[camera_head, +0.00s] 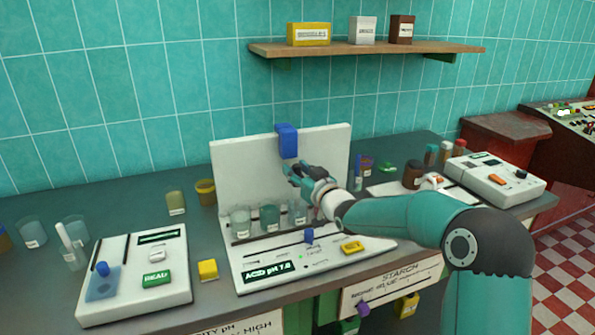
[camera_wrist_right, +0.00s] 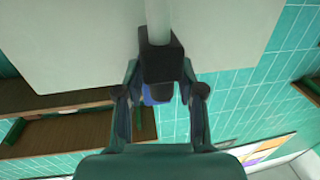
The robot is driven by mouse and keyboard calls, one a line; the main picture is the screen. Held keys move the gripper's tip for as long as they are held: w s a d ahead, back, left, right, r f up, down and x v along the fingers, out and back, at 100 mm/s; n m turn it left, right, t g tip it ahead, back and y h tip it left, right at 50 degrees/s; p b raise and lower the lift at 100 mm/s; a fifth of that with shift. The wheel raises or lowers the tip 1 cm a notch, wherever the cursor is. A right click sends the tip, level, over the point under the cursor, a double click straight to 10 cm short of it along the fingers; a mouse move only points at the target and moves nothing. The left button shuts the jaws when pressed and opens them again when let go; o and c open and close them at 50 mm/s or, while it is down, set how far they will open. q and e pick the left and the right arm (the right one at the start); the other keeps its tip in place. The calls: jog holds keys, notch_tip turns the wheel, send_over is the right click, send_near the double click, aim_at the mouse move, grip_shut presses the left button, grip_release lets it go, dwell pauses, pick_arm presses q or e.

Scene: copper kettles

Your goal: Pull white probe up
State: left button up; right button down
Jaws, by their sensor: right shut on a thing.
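My right gripper (camera_head: 294,174) is in front of the white back panel (camera_head: 235,165) of the pH station, above its row of beakers. In the right wrist view the gripper (camera_wrist_right: 160,85) is shut on a dark block, with a finger on each side. A white rod, the white probe (camera_wrist_right: 158,18), extends from this block to the top edge of that view. In the head view I cannot make out the probe; the gripper and wrist cover that area. A blue block (camera_head: 288,141) sits at the panel's top edge, just above my fingers. My left gripper is not in view.
Beakers (camera_head: 240,221) stand along the panel's foot, close below my right wrist. The station's base has a blue knob (camera_head: 309,235) and a yellow button (camera_head: 352,247). A white READ console (camera_head: 130,300) is at left. A wooden shelf (camera_head: 370,48) hangs above.

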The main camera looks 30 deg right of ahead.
notch_tip(320, 180, up, 7)
jog(key=shift+a+r+p, duration=0.1)
jog(key=shift+r+p, duration=0.05)
jog(key=shift+p, duration=0.9)
jog(key=c, duration=1)
grip_release()
jog(key=shift+o, duration=0.2)
jog(key=shift+s, duration=0.1)
jog(key=s, duration=1.1)
jog(key=shift+s+a, duration=0.4)
jog(key=shift+a, duration=0.05)
